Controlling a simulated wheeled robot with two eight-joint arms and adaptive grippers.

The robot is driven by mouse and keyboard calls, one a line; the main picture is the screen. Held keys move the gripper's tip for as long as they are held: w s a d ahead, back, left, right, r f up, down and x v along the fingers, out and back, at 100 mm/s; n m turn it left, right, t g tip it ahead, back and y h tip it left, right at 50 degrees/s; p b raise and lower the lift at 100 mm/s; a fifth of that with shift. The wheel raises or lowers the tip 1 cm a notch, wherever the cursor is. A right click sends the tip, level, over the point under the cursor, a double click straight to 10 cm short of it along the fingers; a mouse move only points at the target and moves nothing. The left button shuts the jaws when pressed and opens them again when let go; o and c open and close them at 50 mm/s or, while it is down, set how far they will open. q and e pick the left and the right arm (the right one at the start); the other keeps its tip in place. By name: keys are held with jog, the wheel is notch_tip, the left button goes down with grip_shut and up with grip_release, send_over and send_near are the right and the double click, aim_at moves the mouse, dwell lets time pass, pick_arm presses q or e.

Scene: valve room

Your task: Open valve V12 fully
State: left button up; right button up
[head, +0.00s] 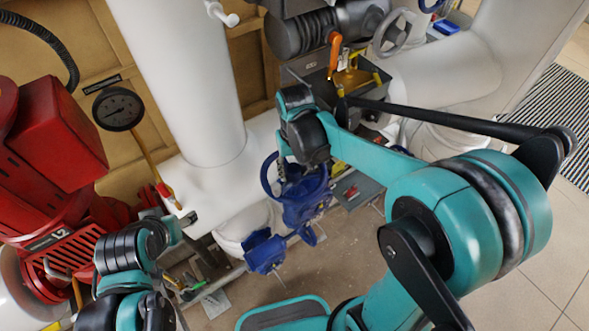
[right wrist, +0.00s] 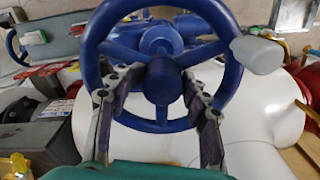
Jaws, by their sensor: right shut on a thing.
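A blue handwheel (right wrist: 93,45) with spokes and a round hub (right wrist: 162,80) fills the right wrist view. I see no readable V12 tag on it. In the head view the blue wheel (head: 265,178) sits on a blue valve body (head: 305,195), partly hidden by my right arm. My right gripper (right wrist: 158,105) is shut on the handwheel, its two dark fingers on either side below the hub. It also shows in the head view (head: 283,172), pointing down at the wheel. My left gripper (head: 187,221) is at the lower left, away from the wheel; its fingers are too small to read.
Red machinery (head: 50,140) and a pressure gauge (head: 118,109) stand at the left. A thick white pipe (head: 185,80) rises behind the valve. An orange lever (head: 334,53) and a grey handwheel (head: 394,34) are at the top. Tiled floor (head: 540,255) is clear at the right.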

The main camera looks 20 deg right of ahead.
jog(key=n, duration=0.4)
jog(key=shift+a+f+n, duration=0.15)
jog(key=shift+a+n, duration=0.05)
jog(key=shift+n, duration=0.1)
jog(key=n, duration=0.3)
jog(key=shift+s+n, duration=0.1)
jog(key=shift+n, duration=0.2)
jog(key=n, duration=0.4)
jog(key=shift+o, duration=0.5)
jog(key=shift+a+n, duration=0.1)
jog(key=shift+n, duration=1.1)
jog(key=shift+c, duration=0.2)
jog(key=o, duration=1)
